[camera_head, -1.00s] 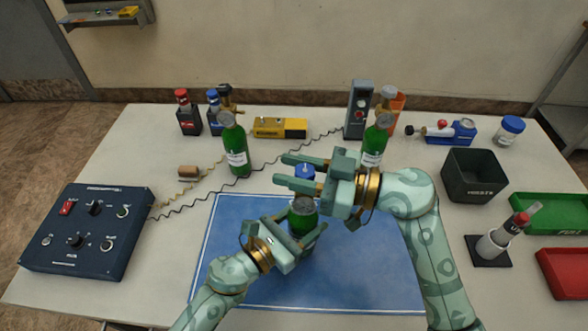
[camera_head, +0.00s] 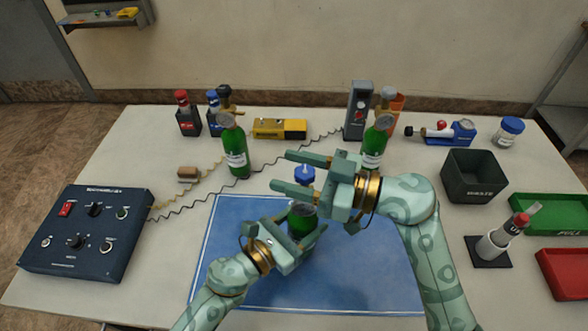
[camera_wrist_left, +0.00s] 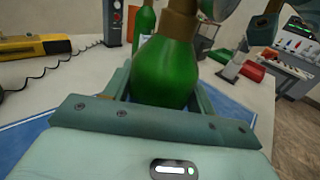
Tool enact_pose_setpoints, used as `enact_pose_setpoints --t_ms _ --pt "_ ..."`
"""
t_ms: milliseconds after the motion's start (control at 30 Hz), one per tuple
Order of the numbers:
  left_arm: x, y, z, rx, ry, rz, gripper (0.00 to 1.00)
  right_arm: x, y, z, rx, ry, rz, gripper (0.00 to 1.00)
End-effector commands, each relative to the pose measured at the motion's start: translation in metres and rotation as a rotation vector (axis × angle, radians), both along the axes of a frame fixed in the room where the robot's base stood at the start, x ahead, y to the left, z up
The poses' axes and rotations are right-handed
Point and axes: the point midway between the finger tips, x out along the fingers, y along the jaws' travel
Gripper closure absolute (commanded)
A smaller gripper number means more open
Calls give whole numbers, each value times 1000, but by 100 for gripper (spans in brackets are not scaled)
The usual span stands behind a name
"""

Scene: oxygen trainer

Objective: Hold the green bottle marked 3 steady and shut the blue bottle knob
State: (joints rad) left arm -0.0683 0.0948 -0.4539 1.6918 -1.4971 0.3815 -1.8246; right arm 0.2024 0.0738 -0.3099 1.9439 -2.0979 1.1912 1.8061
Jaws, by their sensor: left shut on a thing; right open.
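The green bottle (camera_head: 301,217) stands over the blue mat, with my left gripper (camera_head: 303,240) shut on its body. In the left wrist view the same green bottle (camera_wrist_left: 166,72) sits between the jaws, its top cut off by the frame. No number can be read on it. The blue knob (camera_head: 304,173) is on top of this bottle. My right gripper (camera_head: 281,172) is open, its two fingers pointing left, with the knob showing between them. Whether a finger touches the knob cannot be told.
Two other green bottles with gauges stand behind, at left (camera_head: 236,150) and right (camera_head: 373,148). A dark control box (camera_head: 88,232) lies left; a black waste bin (camera_head: 474,177) stands right. The blue mat (camera_head: 225,225) is otherwise clear.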

Motion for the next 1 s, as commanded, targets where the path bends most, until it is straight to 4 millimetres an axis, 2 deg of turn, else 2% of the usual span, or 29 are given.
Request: enact_pose_setpoints --t_ms 167,400,600,733,1000 --pt "0 0 0 -1 2 0 90 -6 -23 -1 -4 2 -2 47" --pt "0 0 0 0 1 0 90 -22 -77 -2 -5 4 -2 47" --pt "0 0 0 -1 2 0 90 -30 -107 -2 -4 2 -2 47" --pt "0 0 0 -1 2 0 90 -32 -114 -1 -3 2 -1 47" --pt "0 0 0 0 1 0 90 -33 -115 -1 -2 2 -1 47"
